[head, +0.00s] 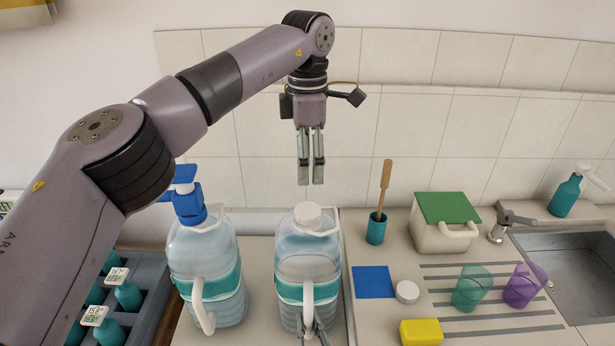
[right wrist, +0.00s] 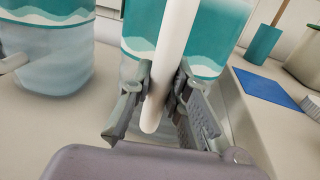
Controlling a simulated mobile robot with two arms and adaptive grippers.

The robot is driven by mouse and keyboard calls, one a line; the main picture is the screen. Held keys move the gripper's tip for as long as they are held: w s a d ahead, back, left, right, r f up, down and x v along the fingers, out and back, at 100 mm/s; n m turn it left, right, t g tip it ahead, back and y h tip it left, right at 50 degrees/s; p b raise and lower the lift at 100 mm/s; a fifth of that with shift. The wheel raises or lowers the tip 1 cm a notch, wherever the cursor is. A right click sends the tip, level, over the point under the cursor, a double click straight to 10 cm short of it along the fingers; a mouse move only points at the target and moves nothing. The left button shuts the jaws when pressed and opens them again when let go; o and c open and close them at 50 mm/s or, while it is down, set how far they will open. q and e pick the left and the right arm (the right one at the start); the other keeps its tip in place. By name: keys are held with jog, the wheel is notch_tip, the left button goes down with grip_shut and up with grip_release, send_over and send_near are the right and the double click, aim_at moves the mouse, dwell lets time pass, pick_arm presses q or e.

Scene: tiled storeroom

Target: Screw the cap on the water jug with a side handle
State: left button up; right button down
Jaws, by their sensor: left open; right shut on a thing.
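The clear water jug (head: 308,262) with a teal label stands upright on the counter; its white side handle (head: 308,302) faces me. A white cap (head: 307,212) sits on its neck; whether it is tight cannot be told. My left gripper (head: 311,182) points straight down above the cap, apart from it, open with a narrow gap and empty. My right gripper (head: 314,332) is low at the jug's front, shut on the handle. In the right wrist view its fingers (right wrist: 163,100) close around the handle's lower part (right wrist: 165,90).
A similar jug with a blue pump (head: 188,200) stands close on the left. On the right are a white round lid (head: 407,291), blue square (head: 374,282), yellow block (head: 421,332), two cups, a green-lidded container (head: 440,238) and the sink (head: 585,275).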

dwell(0.3)
jog(key=c, duration=1.4)
grip_release()
jog(key=shift+c, duration=0.2)
jog(key=v, duration=1.2)
jog(key=shift+s, duration=0.1)
